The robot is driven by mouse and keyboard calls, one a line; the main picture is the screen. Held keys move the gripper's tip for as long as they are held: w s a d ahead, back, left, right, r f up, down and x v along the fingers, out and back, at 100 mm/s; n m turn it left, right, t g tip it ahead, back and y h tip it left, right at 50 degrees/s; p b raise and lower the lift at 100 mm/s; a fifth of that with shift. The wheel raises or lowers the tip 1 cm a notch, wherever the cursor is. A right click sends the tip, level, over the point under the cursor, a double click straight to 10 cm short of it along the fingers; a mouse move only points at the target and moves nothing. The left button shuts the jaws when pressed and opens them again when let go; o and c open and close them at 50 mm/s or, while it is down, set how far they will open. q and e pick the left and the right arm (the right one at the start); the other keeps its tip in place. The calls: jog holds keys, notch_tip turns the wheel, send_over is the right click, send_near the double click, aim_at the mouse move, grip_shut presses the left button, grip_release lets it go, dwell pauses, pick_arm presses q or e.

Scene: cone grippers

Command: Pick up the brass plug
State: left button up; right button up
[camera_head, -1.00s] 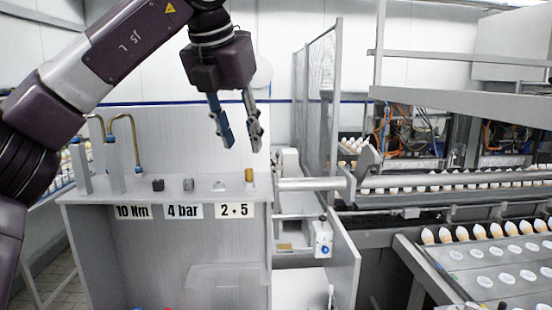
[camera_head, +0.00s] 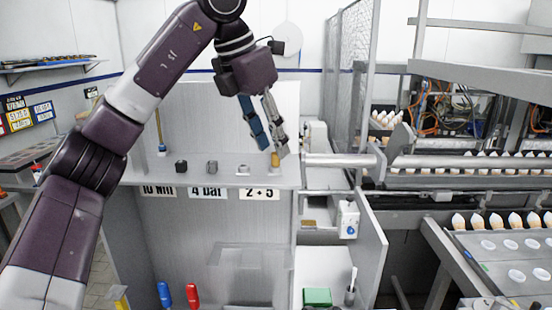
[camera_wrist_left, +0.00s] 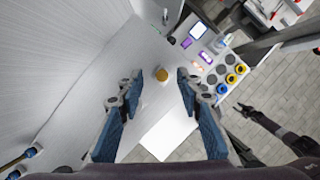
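The brass plug (camera_head: 275,160) stands upright near the right end of the grey shelf (camera_head: 225,182), behind the "2 + 5" label. My left gripper (camera_head: 275,153) points down at it from above, its fingertips close to the plug's top. In the left wrist view the plug (camera_wrist_left: 161,74) shows between the two spread blue-padded fingers, with a gap on each side. The left gripper is open and empty. A dark arm with thin fingers (camera_wrist_left: 242,107), probably my right one, shows small in the left wrist view; its opening is unclear.
A metal bar (camera_head: 340,160) and mesh guard (camera_head: 352,85) lie to the right. A back panel rises behind the shelf.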

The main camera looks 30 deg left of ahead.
pick_arm(q)
jog(key=shift+d+f, duration=0.15)
jog(key=shift+f, duration=0.3)
jog(key=shift+d+f, duration=0.1)
jog(key=shift+f, duration=0.15)
jog(key=shift+w+f, duration=0.2)
jog(key=shift+f, duration=0.1)
jog(key=shift+w, duration=0.1)
jog(key=c, duration=0.3)
grip_shut()
pick_arm(e)
jog(key=shift+s+a+r, duration=0.1)
jog(key=shift+a+r, duration=0.1)
jog(key=shift+a, duration=0.15)
pick_arm(q)
jog(key=shift+r, duration=0.15)
pick_arm(e)
jog(key=shift+d, duration=0.2)
